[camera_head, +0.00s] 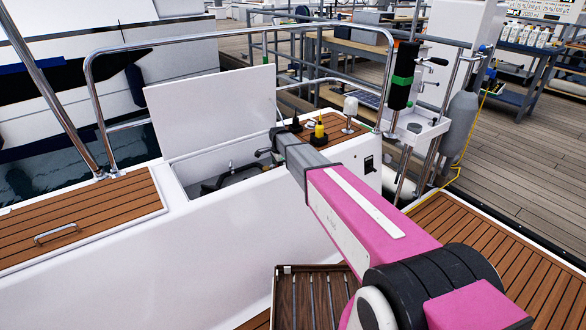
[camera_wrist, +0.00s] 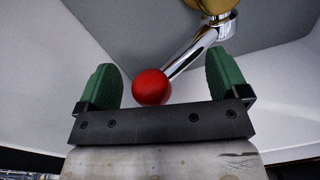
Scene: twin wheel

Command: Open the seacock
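The seacock shows in the wrist view as a brass-coloured body (camera_wrist: 210,5) at the top edge with a chrome lever (camera_wrist: 195,52) slanting down to a red ball knob (camera_wrist: 151,87). My gripper (camera_wrist: 163,72) is open, with one green-padded finger on each side of the knob. The knob sits nearer the left finger, with a gap visible on both sides. I cannot tell whether the knob touches the gripper's dark crossbar below it. In the head view, my arm reaches to the open locker (camera_head: 185,180), and my gripper's fingers cannot be made out there.
The locker's white lid (camera_head: 212,110) stands raised behind the opening. A steel rail (camera_head: 200,38) arches over the locker. A yellow item (camera_head: 319,128) and a white-topped fitting (camera_head: 350,106) stand on the teak deck beside my arm.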

